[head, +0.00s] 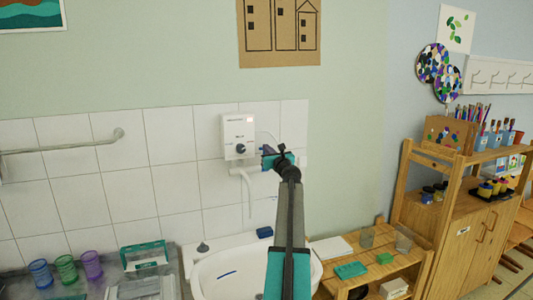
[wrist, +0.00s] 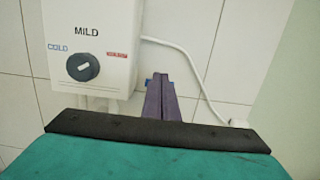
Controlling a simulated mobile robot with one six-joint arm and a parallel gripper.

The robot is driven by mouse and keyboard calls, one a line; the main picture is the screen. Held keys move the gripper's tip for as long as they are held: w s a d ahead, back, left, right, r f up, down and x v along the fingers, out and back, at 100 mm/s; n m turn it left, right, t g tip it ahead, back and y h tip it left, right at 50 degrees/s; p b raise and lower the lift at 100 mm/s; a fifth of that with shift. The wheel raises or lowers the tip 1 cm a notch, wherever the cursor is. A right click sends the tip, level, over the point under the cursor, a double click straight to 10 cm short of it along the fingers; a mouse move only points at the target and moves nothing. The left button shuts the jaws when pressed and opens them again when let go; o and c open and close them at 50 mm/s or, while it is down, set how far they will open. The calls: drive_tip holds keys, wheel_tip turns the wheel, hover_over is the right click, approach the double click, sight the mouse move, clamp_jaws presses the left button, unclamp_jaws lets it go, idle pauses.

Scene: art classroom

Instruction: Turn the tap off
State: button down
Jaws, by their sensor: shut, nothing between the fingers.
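A white wall-mounted water heater (head: 239,132) hangs on the tiles above the basin (head: 213,272), with a dark round knob (head: 240,149) low on its front. A thin white spout (head: 247,190) bends down under it; I cannot tell whether water runs. The wrist view shows the knob (wrist: 83,67) close up, with MILD above it, COLD at its left and a red label at its right. My gripper (head: 267,152), with purple fingers, is shut and empty just right of the heater. In the wrist view the gripper (wrist: 158,82) is right of and lower than the knob, apart from it.
A white cable (wrist: 190,62) runs from the heater down the wall at right. A blue block (head: 265,232) sits on the basin's back rim. Coloured cups (head: 66,268) stand at left. A low wooden shelf (head: 375,262) and a wooden cabinet (head: 475,235) stand at right.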

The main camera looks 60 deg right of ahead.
drive_tip(key=shift+w, duration=0.15)
drive_tip(key=shift+a, duration=0.15)
drive_tip(key=s+a+r+b, duration=0.1)
drive_tip(key=s+a+r, duration=0.2)
drive_tip(key=s+a, duration=0.4)
drive_tip(key=s, duration=0.4)
drive_tip(key=shift+s+a, duration=0.15)
drive_tip(key=shift+a, duration=0.25)
